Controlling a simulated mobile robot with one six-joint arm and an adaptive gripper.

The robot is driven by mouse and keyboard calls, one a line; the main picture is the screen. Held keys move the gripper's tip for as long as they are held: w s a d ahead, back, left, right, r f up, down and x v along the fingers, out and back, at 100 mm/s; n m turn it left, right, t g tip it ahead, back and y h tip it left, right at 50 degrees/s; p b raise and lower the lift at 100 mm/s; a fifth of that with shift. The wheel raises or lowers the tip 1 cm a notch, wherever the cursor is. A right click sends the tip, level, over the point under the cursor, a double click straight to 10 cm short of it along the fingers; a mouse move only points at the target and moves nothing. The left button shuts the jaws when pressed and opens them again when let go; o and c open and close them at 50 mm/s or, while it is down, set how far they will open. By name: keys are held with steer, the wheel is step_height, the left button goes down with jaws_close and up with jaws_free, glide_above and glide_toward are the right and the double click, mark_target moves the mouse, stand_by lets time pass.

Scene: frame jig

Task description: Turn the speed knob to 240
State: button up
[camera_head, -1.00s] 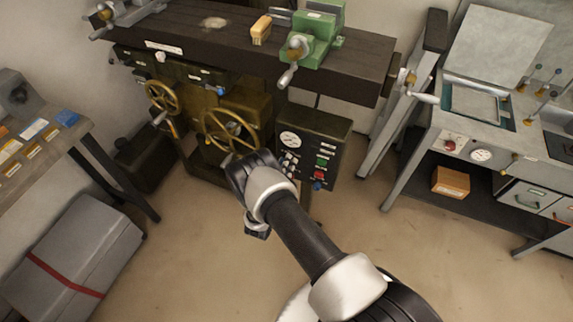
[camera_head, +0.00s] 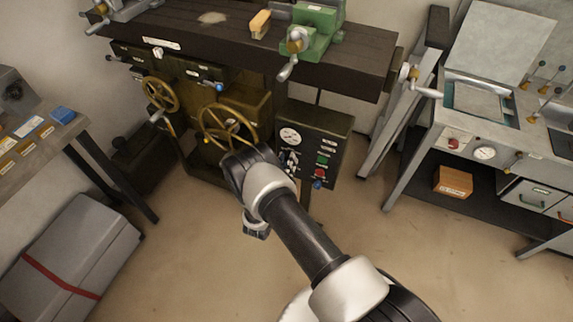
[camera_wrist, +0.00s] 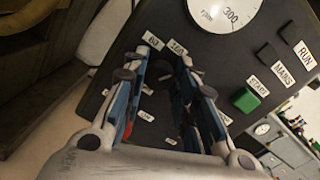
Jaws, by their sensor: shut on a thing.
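The dark control panel (camera_head: 335,135) hangs at the right end of the machine and fills much of the wrist view (camera_wrist: 215,65). My gripper (camera_wrist: 160,78) is shut at the panel on the speed knob, which is mostly hidden between the fingers. I cannot tell where the knob points.
A white r/min dial (camera_wrist: 228,10) sits above, beside a green START button (camera_wrist: 246,99). MAINS and RUN labels are farther right. A brass handwheel (camera_head: 229,126) is close left of my wrist. A grey bench (camera_head: 440,125) stands right; the floor between is clear.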

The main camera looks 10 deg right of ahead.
steer(key=shift+m+b, duration=0.5)
steer(key=shift+m, duration=1)
steer(key=o, duration=1.1)
steer(key=shift+c, duration=0.2)
steer(key=v, duration=1.2)
